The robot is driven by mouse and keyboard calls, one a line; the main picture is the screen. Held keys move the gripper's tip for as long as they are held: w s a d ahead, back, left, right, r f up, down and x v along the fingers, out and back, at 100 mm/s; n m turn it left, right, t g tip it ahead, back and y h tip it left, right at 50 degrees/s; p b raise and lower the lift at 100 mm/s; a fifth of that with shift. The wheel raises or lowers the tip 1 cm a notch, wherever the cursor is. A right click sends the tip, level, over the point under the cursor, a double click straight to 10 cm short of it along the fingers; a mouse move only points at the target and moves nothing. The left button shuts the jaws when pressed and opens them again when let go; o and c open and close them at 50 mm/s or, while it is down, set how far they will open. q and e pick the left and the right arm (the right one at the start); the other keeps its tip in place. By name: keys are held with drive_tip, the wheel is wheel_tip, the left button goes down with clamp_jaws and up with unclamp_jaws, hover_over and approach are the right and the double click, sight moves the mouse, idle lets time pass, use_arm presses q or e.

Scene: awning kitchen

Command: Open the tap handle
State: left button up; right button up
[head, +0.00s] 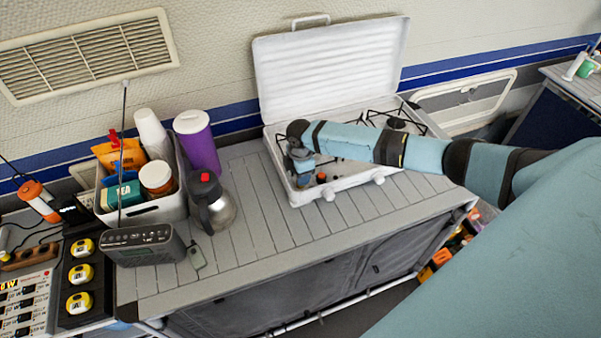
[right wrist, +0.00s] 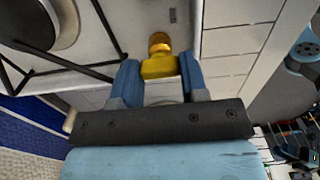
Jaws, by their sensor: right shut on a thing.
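The tap handle (right wrist: 160,68) is a small yellow piece with a brass-coloured round end, at the edge of the white stove case in the right wrist view. My right gripper (right wrist: 159,76) has its two blue fingers on either side of the handle and is shut on it. In the head view my right arm reaches across the stove, and my right gripper (head: 303,170) points down at the left end of the open case (head: 330,60). The handle itself is hard to make out there behind the gripper. My left gripper is not in view.
Black pot supports (head: 397,122) and a burner (right wrist: 38,22) lie close to the arm. A kettle-like flask (head: 213,208), a purple tumbler (head: 198,145) and a filled grey bin (head: 160,212) stand left of the stove. The slatted counter (head: 265,225) in front is clear.

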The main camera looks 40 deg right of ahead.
drive_tip(key=o, duration=0.9)
drive_tip(key=shift+r, duration=0.3)
wheel_tip(320, 180, up, 13)
drive_tip(key=shift+r+b, duration=0.15)
drive_tip(key=shift+b, duration=0.85)
